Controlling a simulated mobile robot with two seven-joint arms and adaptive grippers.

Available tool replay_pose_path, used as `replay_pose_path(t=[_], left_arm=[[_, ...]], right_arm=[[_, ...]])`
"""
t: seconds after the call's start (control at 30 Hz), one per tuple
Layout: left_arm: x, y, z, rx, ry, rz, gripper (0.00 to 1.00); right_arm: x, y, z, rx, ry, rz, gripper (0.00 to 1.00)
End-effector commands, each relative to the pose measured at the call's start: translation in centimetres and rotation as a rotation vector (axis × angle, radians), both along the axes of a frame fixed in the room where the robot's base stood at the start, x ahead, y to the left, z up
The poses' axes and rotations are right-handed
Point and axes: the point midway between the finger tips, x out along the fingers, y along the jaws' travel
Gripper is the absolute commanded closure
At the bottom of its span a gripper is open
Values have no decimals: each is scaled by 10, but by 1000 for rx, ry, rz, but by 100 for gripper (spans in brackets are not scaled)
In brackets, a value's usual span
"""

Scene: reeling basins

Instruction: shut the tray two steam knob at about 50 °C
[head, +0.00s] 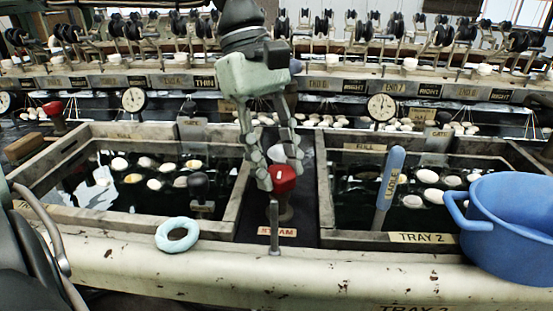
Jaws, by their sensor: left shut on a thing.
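My left gripper (270,176) reaches down from the top middle and is shut on the red steam knob (285,182). The knob stands on a post between the two trays, behind the orange STEAM label (276,231); the fingers hide part of it. Tray two (421,238), marked TRAY 2, is the dark water basin to the right, with several white cocoons in it. A round white dial (382,106) stands behind tray two; its reading is too small to tell. My right gripper is not in view.
A pale blue ring (178,236) lies on the front rim of the left tray (120,221). Another red knob (53,111) and dial (133,99) stand at back left.

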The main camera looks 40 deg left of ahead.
Motion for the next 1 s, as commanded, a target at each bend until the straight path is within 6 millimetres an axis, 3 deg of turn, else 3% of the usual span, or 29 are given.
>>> replay_pose_path(t=[0.53,0.57,0.7,1.0], left_arm=[[0,0,-1,2,0,-27,91],[0,0,-1,2,0,-27,60],[0,0,0,1,0,-26,42],[0,0,1,1,0,-24,41]], right_arm=[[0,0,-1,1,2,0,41],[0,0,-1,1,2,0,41],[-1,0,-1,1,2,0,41],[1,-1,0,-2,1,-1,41]])
